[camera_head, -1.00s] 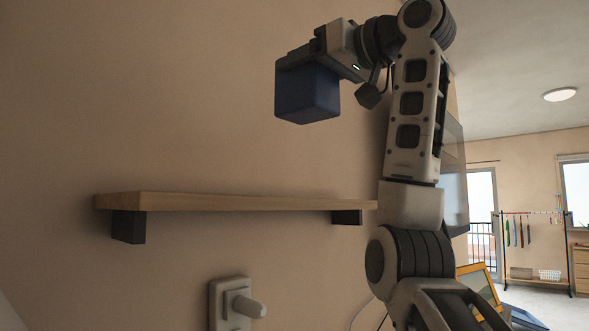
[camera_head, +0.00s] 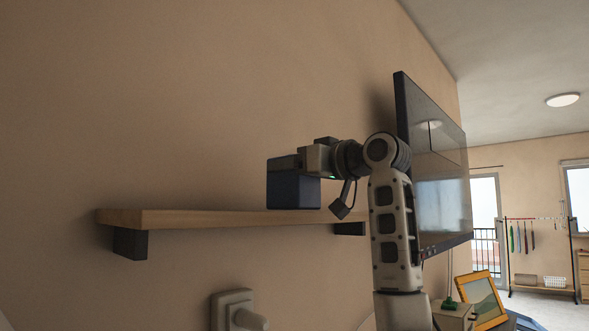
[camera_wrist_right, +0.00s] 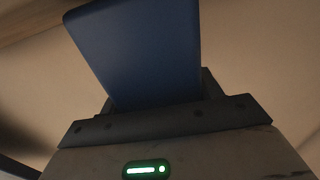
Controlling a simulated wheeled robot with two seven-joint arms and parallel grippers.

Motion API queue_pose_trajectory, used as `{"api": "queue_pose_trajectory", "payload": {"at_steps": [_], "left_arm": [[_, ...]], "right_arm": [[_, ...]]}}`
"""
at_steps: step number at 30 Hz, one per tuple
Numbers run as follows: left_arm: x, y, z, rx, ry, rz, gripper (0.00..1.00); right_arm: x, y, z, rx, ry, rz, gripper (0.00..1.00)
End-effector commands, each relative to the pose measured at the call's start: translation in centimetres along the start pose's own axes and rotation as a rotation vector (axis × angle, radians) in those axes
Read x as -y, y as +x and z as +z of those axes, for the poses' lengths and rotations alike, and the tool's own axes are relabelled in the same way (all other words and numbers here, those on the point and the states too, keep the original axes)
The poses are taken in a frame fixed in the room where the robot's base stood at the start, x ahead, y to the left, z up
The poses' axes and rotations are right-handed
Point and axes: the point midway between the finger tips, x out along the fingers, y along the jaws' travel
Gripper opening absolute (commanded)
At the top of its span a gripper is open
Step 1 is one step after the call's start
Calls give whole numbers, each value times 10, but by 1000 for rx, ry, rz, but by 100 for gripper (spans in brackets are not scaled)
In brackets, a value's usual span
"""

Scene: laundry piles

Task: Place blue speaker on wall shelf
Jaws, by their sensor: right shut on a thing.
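The blue speaker (camera_head: 292,192) is a dark blue box held upright at the wooden wall shelf (camera_head: 190,218). Its lower edge overlaps the shelf's top line in the head view; I cannot tell whether it touches the board. My right gripper (camera_head: 288,164) is shut on the speaker near its top, with the arm coming from the right. The right wrist view shows the speaker's blue face (camera_wrist_right: 140,50) between the jaws, and part of the wooden shelf (camera_wrist_right: 35,18) at the upper left. My left gripper is not in view.
The shelf's left part is bare, on dark brackets (camera_head: 130,243). A wall-mounted screen (camera_head: 440,170) stands out from the wall right of my arm. A white wall fitting (camera_head: 232,308) is below the shelf. A yellow frame (camera_head: 480,295) stands at the lower right.

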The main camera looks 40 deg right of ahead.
Motion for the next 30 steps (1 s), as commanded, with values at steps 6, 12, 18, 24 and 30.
{"api": "queue_pose_trajectory", "payload": {"at_steps": [6, 12, 18, 24, 30], "left_arm": [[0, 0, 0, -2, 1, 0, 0], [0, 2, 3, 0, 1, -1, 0], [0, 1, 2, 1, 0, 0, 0], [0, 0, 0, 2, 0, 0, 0], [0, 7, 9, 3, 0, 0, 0]], "right_arm": [[0, -1, 1, -5, 0, 0, 28], [0, -1, 6, -4, 0, 1, 28], [0, -1, 4, -1, 0, 0, 85], [0, -1, 1, -2, 0, 0, 85], [0, -26, 4, -7, -3, 3, 85]]}}
